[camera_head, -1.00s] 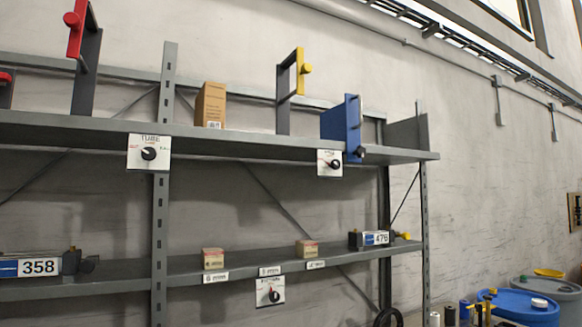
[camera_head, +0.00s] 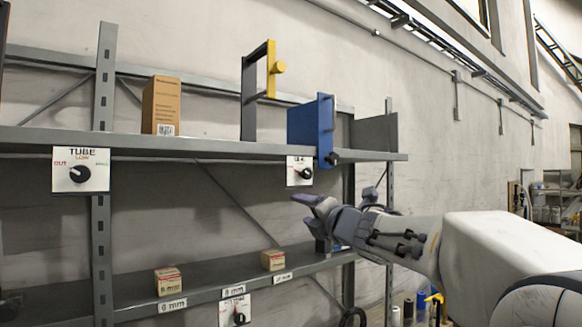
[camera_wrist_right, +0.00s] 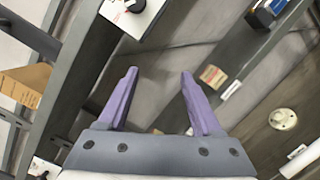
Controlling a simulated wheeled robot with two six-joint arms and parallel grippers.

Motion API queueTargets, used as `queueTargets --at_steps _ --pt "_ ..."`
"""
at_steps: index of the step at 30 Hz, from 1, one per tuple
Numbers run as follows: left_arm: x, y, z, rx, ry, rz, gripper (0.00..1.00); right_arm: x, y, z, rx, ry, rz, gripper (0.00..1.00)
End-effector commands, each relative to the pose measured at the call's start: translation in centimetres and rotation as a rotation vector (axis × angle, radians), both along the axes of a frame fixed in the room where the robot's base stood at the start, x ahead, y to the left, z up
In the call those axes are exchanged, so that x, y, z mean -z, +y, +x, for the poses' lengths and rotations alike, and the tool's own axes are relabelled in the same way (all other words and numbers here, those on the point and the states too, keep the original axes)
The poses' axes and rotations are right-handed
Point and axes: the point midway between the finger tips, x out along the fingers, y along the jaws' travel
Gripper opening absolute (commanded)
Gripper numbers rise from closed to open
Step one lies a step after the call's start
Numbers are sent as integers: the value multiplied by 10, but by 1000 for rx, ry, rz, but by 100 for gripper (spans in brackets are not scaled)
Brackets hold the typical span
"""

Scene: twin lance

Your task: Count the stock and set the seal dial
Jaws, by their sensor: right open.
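A white dial plate marked TUBE (camera_head: 80,172) with a black knob hangs on the upper shelf edge at left. A second dial plate (camera_head: 297,172) hangs under the blue panel, and a third (camera_head: 236,312) hangs on the lower shelf edge, cut by the frame bottom. Two small cartons (camera_head: 168,280) and (camera_head: 273,260) stand on the lower shelf above labels. My right gripper (camera_head: 305,210) is open and empty, below the second dial and in front of the shelving. In the wrist view its purple fingers (camera_wrist_right: 158,76) are spread, with a dial plate (camera_wrist_right: 133,16) beyond them.
The upper shelf (camera_head: 230,150) carries a tall carton (camera_head: 161,105), a yellow-handled frame (camera_head: 270,75) and a blue panel (camera_head: 324,130). A grey upright (camera_head: 102,120) stands at left. My right arm hides the lower shelf's right end.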

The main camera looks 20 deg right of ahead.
Motion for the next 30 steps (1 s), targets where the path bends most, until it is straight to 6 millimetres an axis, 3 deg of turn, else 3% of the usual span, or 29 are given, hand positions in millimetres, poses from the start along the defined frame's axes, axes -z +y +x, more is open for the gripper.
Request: queueTargets --at_steps 1,3,6,9,14,30 --pt "-16 0 0 0 0 0 50 -39 -25 -1 -10 -74 -188 66" --pt "-24 0 0 0 0 0 50 -64 -43 -8 -47 -142 -439 66" --pt "-31 0 0 -1 0 0 50 -80 -63 -19 -92 -184 -706 66" --pt "-34 0 0 -1 0 0 50 -84 -74 -28 -126 -196 -864 66" --pt "-41 0 0 -1 0 0 50 -85 -76 -24 -151 -199 -938 66" --pt "-82 0 0 -1 0 0 50 -85 -45 58 -149 -199 -933 66"
